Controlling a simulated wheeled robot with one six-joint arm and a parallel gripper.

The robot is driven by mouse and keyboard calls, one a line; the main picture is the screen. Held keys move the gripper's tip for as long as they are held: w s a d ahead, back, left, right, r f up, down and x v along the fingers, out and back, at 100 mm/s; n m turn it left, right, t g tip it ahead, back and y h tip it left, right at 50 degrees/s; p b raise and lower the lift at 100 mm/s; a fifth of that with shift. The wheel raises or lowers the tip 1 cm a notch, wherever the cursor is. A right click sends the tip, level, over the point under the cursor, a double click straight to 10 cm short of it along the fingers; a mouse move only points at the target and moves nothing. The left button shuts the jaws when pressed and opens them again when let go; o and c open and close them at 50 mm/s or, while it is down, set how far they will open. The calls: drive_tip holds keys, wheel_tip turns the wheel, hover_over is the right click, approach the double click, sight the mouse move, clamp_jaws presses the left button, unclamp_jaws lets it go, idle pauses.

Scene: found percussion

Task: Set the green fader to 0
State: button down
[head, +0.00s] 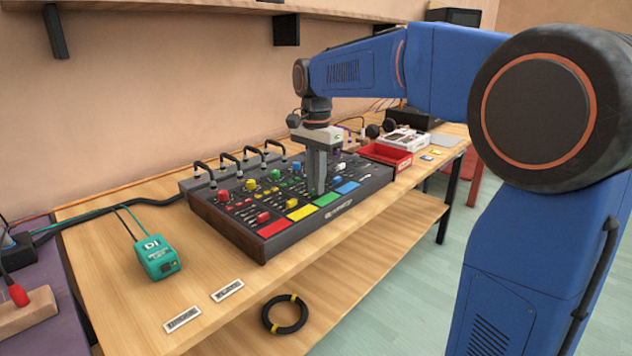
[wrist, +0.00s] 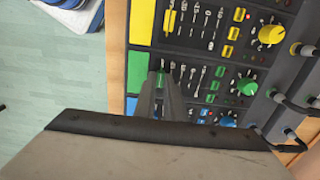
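The black mixer console (head: 213,212) lies on the wooden bench, with red, yellow, green and blue strips. The green pad (head: 327,199) is at its front edge, and it also shows in the wrist view (wrist: 138,72). My gripper (head: 316,190) points down at the green strip, just behind the pad. In the wrist view its two fingertips (wrist: 159,76) are close together over the green strip's slots. I cannot make out the green fader's cap; the fingers cover that area. Whether they hold anything is unclear. A green knob (wrist: 247,83) sits farther up the strip.
Cables (head: 252,155) loop along the console's back. A red tray (head: 385,157) stands to its right. A teal box (head: 157,257) and two paper labels (head: 227,290) lie to the left. Yellow (head: 301,213) and blue (head: 347,188) pads flank the green one closely.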

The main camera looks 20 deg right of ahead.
sight(302, 187)
drive_tip(key=shift+w+a, duration=0.45)
drive_tip(key=shift+w, duration=0.3)
drive_tip(key=shift+w+a, duration=0.45)
drive_tip(key=shift+w, duration=0.35)
drive_tip(key=shift+w+a, duration=0.45)
drive_tip(key=shift+w, duration=0.3)
drive_tip(key=c, duration=1.8)
unclamp_jaws()
wheel_tip(302, 187, up, 17)
drive_tip(key=shift+r, duration=0.2)
